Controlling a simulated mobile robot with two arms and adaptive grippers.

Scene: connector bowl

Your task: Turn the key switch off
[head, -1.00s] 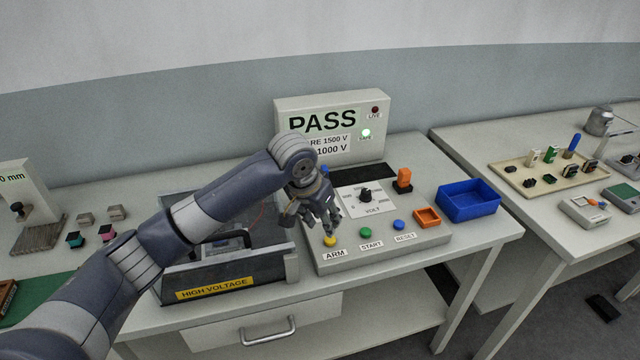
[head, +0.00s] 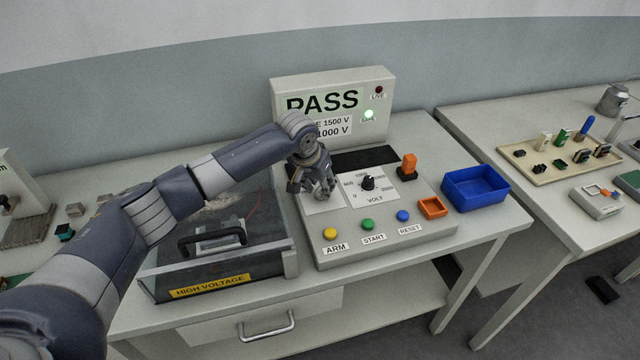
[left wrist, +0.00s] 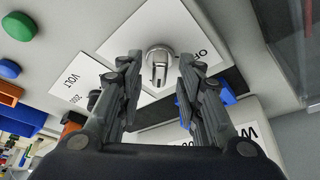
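The key switch (left wrist: 158,62) is a silver round barrel with an upright grip, on a white label plate in the left wrist view. Part of the plate's lettering is hidden. In the head view my left gripper covers the switch, and only some of its plate shows. My left gripper (head: 318,187) is over the back left of the grey control panel (head: 385,240). In the left wrist view its two fingers (left wrist: 158,75) are apart, one on each side of the switch, with visible gaps. Whether they reach down to its height is hard to tell. My right gripper is not in view.
The panel also has a black VOLT knob (head: 368,183), yellow (head: 330,233), green (head: 367,225) and blue (head: 403,216) buttons, and an orange plug (head: 409,165). A PASS display (head: 335,105) stands behind. A high-voltage box (head: 220,255) is left; a blue bin (head: 475,190) is right.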

